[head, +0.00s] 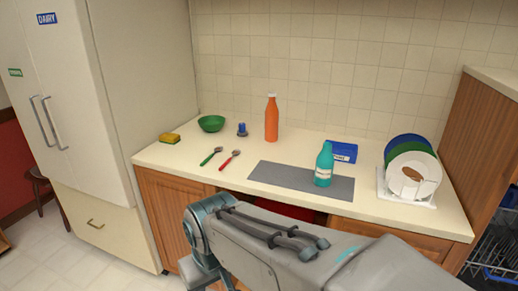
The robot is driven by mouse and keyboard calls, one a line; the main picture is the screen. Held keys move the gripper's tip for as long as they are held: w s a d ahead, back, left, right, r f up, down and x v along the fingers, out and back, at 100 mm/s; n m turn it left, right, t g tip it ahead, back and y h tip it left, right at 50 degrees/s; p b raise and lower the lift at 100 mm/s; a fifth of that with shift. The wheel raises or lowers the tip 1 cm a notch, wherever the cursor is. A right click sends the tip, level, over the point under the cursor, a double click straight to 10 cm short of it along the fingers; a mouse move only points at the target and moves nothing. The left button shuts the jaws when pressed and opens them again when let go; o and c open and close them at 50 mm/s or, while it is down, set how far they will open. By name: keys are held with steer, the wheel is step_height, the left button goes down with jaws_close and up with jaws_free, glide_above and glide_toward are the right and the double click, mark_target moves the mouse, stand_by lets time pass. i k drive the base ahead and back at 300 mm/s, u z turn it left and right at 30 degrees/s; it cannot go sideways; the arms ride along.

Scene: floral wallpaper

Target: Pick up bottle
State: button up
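Two bottles stand upright on the cream counter (235,185). The orange bottle (271,120) with a pale cap stands at the back, near the tiled wall. The teal bottle (324,167) with a light label stands further forward, on a grey mat (268,173). My gripper is not in view. Nothing touches either bottle.
A fridge (150,110) borders the counter's left.

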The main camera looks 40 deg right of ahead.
mark_target(325, 160)
steer(key=i, duration=1.15)
steer(key=z, duration=3.5)
